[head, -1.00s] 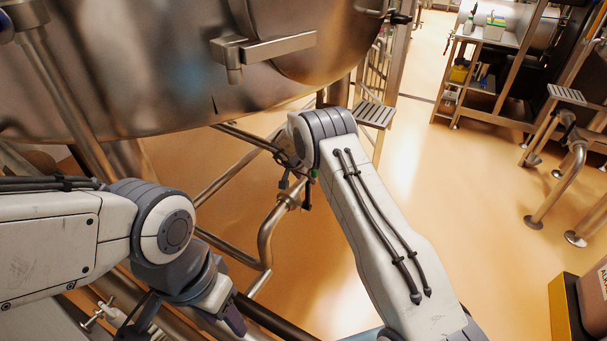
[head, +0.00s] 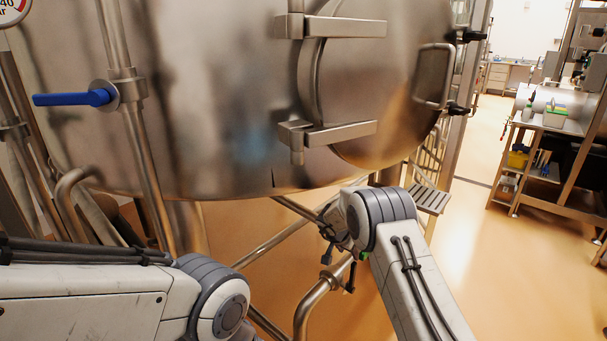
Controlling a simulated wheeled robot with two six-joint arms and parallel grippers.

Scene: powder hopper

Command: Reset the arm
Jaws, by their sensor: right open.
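My right arm (head: 405,270) rises from the bottom of the head view and bends at a grey joint under the big steel vessel. My right gripper (head: 338,270) shows small and dark just left of that joint, partly hidden by it. Its jaws are open and I see nothing between them. My left arm (head: 90,300) comes in from the lower left, and its grey joint shows at the bottom edge. My left gripper is outside the picture.
The steel vessel (head: 220,110), with a hinged round door (head: 385,90), fills the upper part. A blue-handled valve (head: 75,98) sits on a pipe at left. Pipes run below. A cart (head: 550,150) stands at right, with open floor (head: 465,250) before it.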

